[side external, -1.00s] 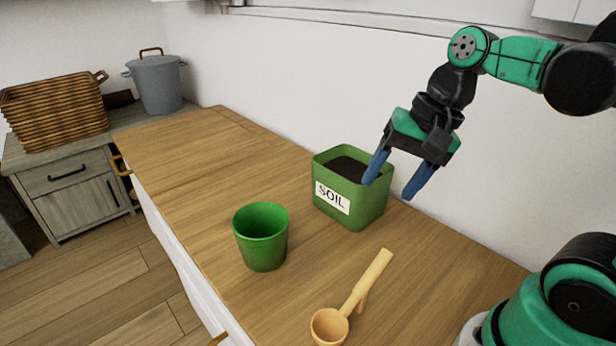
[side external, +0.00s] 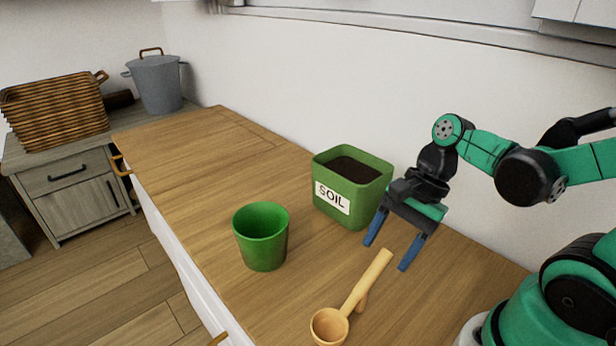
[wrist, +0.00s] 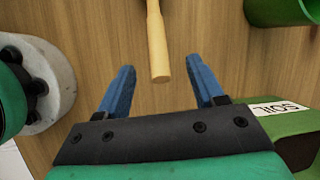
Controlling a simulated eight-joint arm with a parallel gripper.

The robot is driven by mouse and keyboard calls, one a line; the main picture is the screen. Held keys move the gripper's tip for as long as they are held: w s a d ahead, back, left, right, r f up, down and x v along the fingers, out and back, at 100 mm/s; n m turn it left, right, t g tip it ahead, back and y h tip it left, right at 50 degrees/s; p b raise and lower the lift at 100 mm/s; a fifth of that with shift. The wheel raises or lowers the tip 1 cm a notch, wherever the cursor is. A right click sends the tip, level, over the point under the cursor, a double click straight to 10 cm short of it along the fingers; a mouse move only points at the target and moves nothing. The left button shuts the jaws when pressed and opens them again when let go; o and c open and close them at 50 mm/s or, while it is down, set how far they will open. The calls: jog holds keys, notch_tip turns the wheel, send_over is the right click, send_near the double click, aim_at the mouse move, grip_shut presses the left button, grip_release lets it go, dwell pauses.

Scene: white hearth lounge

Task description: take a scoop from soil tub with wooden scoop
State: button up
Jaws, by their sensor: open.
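The wooden scoop (side external: 352,303) lies on the wooden counter, its bowl toward the front and its handle pointing back toward my gripper. The green square soil tub (side external: 365,203), labelled SOIL and holding dark soil (side external: 353,170), stands behind it by the wall. My gripper (side external: 390,255) is open and empty, with blue fingers, above the counter near the handle end. The tub (wrist: 300,122) shows at the right edge there. The scoop's bowl is out of that view.
A green round pot (side external: 262,238) stands on the counter left of the scoop; part of it shows in the wrist view (wrist: 280,10). The counter's left end (side external: 190,140) is clear. A wicker basket (side external: 55,110) and grey pot (side external: 157,84) stand far left.

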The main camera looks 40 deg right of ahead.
aim_at(385, 255)
jog(key=shift+x, duration=1.95)
grip_shut()
